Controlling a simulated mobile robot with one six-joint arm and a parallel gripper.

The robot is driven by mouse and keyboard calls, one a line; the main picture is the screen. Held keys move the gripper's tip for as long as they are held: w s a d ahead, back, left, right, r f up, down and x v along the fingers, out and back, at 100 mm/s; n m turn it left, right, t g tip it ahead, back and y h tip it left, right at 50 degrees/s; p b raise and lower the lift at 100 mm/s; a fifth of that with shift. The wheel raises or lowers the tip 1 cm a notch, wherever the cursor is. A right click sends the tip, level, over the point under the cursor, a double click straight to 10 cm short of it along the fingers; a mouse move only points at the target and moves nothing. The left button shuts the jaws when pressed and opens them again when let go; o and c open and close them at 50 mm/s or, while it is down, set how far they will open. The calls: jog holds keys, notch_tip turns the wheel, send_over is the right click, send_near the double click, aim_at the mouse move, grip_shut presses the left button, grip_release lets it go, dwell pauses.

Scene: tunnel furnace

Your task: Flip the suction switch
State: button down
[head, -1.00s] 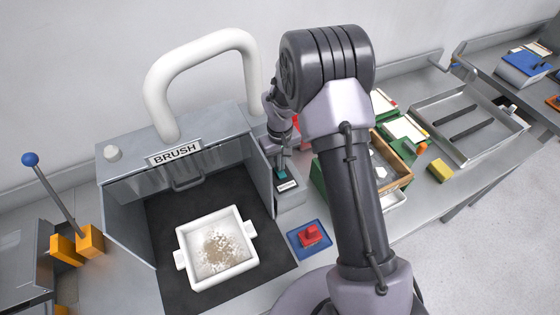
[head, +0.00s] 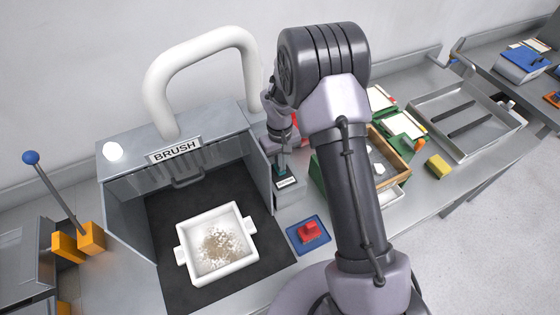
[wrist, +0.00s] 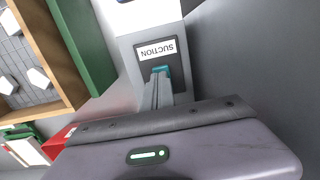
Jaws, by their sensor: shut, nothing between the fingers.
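The suction switch (wrist: 161,69) is a small teal piece on a dark plate below a white SUCTION label (wrist: 156,50) in the wrist view. In the head view the switch (head: 281,170) shows on a grey box just right of the brush cabinet. My gripper (wrist: 158,84) is shut and empty, its fingertips at the switch and covering part of it. I cannot tell whether they touch it. In the head view my gripper (head: 279,152) points down over the switch, partly hidden by my arm.
The brush cabinet (head: 215,128) has a lit white lamp (head: 113,151) on top and a white tray (head: 183,256) with brownish grains inside. A red block on a blue pad (head: 309,235) lies close by. A wooden box (head: 403,157) and a yellow block (head: 438,166) stand right.

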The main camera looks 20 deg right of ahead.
notch_tip(320, 180, up, 14)
jog(key=p, duration=0.3)
jog(key=shift+w+p, duration=0.35)
jog(key=shift+w, duration=0.05)
jog(key=shift+a, duration=0.1)
